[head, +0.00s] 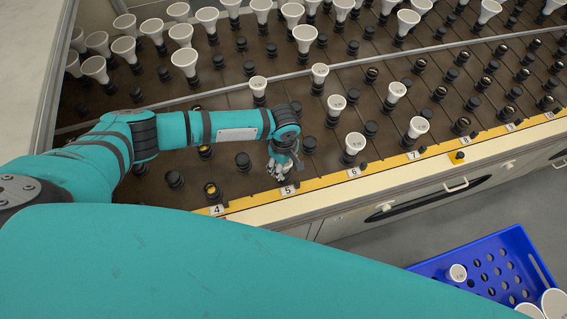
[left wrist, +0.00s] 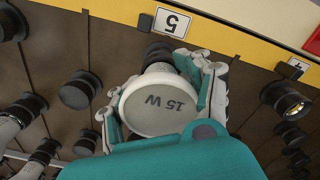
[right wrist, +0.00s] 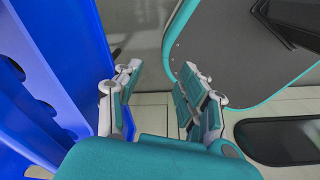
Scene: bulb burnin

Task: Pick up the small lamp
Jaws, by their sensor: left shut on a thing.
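The small lamp (left wrist: 158,106) is white with a round face marked 15 W, seen face-on in the left wrist view. My left gripper (head: 284,168) is shut on it, with fingers on both sides of the lamp. The lamp's neck points at a black socket (left wrist: 158,50) by the label 5; I cannot tell whether it sits in that socket. In the head view the gripper mostly hides the lamp, at the rack's front edge near label 5. My right gripper (right wrist: 160,80) is open and empty, with its fingers apart, beside a blue crate (right wrist: 75,60).
The rack (head: 330,150) holds rows of black sockets, many bearing white lamps, such as one by label 6 (head: 353,147). The blue crate (head: 433,268) on the floor at lower right holds several white lamps. Drawers with handles (head: 392,208) line the rack's front.

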